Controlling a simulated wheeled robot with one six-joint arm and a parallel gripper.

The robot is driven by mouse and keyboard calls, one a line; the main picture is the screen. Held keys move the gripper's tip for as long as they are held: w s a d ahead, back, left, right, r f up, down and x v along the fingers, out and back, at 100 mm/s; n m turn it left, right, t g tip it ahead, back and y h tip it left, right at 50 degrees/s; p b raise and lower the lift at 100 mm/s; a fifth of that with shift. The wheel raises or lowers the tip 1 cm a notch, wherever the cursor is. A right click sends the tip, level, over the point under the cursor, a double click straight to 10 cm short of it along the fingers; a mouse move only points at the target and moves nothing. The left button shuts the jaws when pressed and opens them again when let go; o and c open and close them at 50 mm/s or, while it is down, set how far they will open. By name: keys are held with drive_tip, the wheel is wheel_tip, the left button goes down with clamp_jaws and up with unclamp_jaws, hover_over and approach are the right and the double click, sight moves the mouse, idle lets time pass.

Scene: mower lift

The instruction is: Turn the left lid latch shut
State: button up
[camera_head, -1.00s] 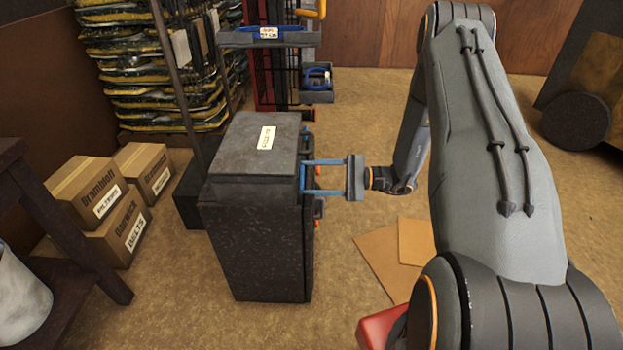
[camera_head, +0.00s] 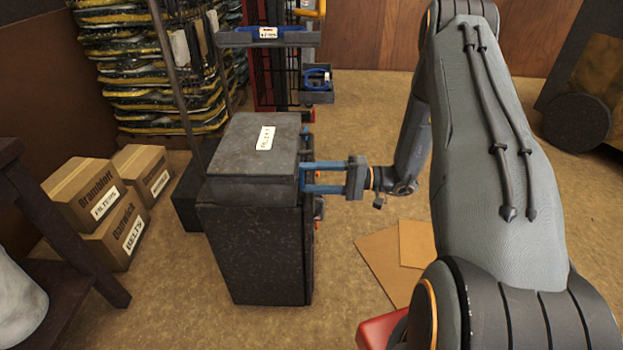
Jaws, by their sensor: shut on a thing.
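A dark speckled case (camera_head: 255,250) stands on the floor at the centre left. Its lid (camera_head: 235,150) lies flat on top and bears a white label. My gripper (camera_head: 304,177) reaches in from the right, its two blue fingers level at the right side of the case, just below the lid. It is shut on a small part there, which I take to be the left lid latch. The fingers and the case edge hide that latch, so I cannot see how far it is turned. A small orange part (camera_head: 318,207) shows below the fingers on the same side.
Cardboard boxes (camera_head: 85,193) stand at the left beside a dark table (camera_head: 65,225). A rack with a grey shelf (camera_head: 268,39) and stacked bags (camera_head: 150,70) stand behind the case. Flat brown sheets (camera_head: 395,255) lie on the floor below my arm.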

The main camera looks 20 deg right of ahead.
idle(0.4)
drive_tip(key=o, duration=1)
drive_tip(key=shift+o, duration=0.2)
drive_tip(key=v, duration=0.7)
drive_tip(key=shift+s+d+b, duration=0.15)
drive_tip(key=shift+d+b, duration=0.2)
drive_tip(key=shift+b, duration=0.05)
drive_tip(key=shift+a+r, duration=0.1)
